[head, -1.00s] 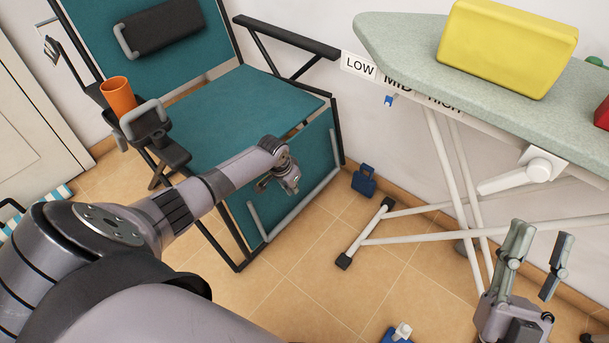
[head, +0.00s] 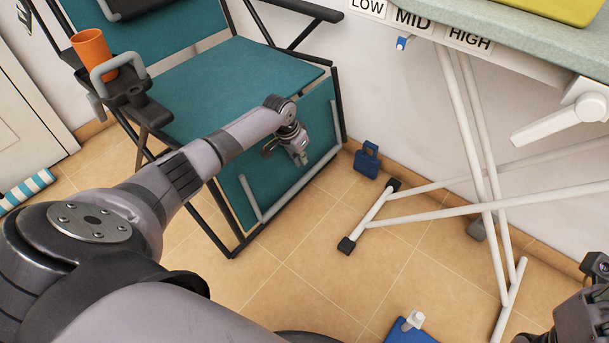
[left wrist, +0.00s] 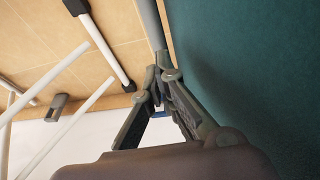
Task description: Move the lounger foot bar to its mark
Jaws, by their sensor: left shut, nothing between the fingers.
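The lounger (head: 225,75) has a teal seat, a dark frame and a teal leg panel (head: 245,165) hanging at its front. The foot bar (head: 300,182) is a grey U-shaped tube along the panel's lower edge; it also shows in the left wrist view (left wrist: 150,22). My left gripper (head: 303,160) is shut and empty in front of the panel. In the left wrist view its fingertips (left wrist: 160,72) meet close by the grey tube; I cannot tell whether they touch it. My right gripper is cut off at the lower right edge, its fingertips not clear. I cannot make out the bar's mark.
A blue block with a handle (head: 367,160) sits by the wall. An orange cup (head: 92,52) stands on the armrest. Floor tiles before the lounger are clear.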

